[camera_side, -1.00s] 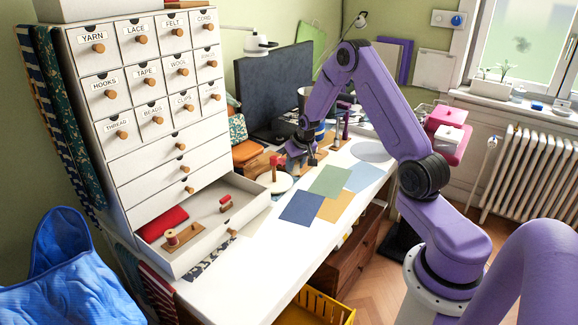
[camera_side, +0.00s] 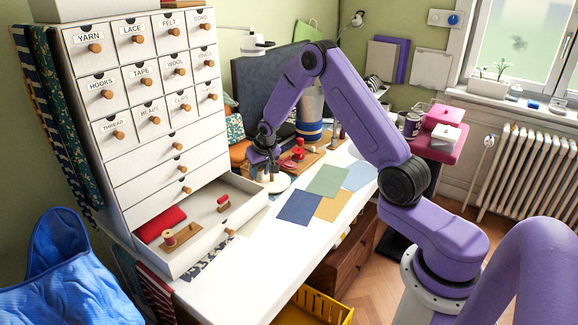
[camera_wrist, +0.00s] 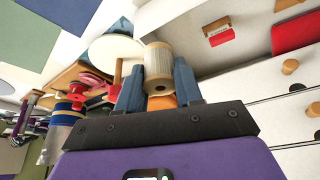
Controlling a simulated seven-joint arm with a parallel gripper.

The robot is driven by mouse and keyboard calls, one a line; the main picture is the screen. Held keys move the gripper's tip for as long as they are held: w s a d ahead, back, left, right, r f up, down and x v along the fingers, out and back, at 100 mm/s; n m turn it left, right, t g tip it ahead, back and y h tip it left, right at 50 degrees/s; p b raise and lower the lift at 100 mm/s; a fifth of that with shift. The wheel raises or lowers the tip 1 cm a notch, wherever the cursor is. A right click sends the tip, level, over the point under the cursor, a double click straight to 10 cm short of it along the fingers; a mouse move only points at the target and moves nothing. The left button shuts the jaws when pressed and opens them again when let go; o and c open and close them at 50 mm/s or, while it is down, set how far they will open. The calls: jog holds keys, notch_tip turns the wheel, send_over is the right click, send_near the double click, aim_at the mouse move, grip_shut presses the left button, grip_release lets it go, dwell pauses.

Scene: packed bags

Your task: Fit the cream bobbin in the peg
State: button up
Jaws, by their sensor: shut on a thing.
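My gripper (camera_side: 267,174) is at the far end of the desk in the side view, over the white round disc (camera_side: 277,187). In the wrist view my gripper (camera_wrist: 160,72) is shut on the cream bobbin (camera_wrist: 158,60), a pale ribbed spool with wooden ends, held between the blue-grey fingers. A thin upright wooden rod, seemingly the peg (camera_wrist: 117,72), shows beside the left finger, in front of the white disc (camera_wrist: 116,48). The bobbin looks apart from the rod. In the side view the fingers largely hide the bobbin and rod.
An open drawer (camera_side: 187,262) holds a red cloth (camera_side: 160,224), a wooden board with a spool (camera_side: 170,238) and a small red piece (camera_side: 223,203). Red items (camera_side: 297,153) and a blue-and-white container (camera_side: 309,131) stand behind my gripper. Coloured sheets (camera_side: 328,181) lie flat to the right.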

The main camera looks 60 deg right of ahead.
jog(key=w+a+f, duration=0.1)
jog(key=w+a, duration=0.6)
jog(key=a, duration=0.3)
send_over(190, 225)
jog(key=shift+w+d+f, duration=0.1)
jog(key=shift+w+f, duration=0.05)
jog(key=shift+f, duration=0.55)
jog(key=shift+f, duration=2.85)
jog(key=shift+f, duration=1.65)
jog(key=o, duration=1.1)
jog(key=shift+r, duration=0.1)
jog(key=v, duration=1.7)
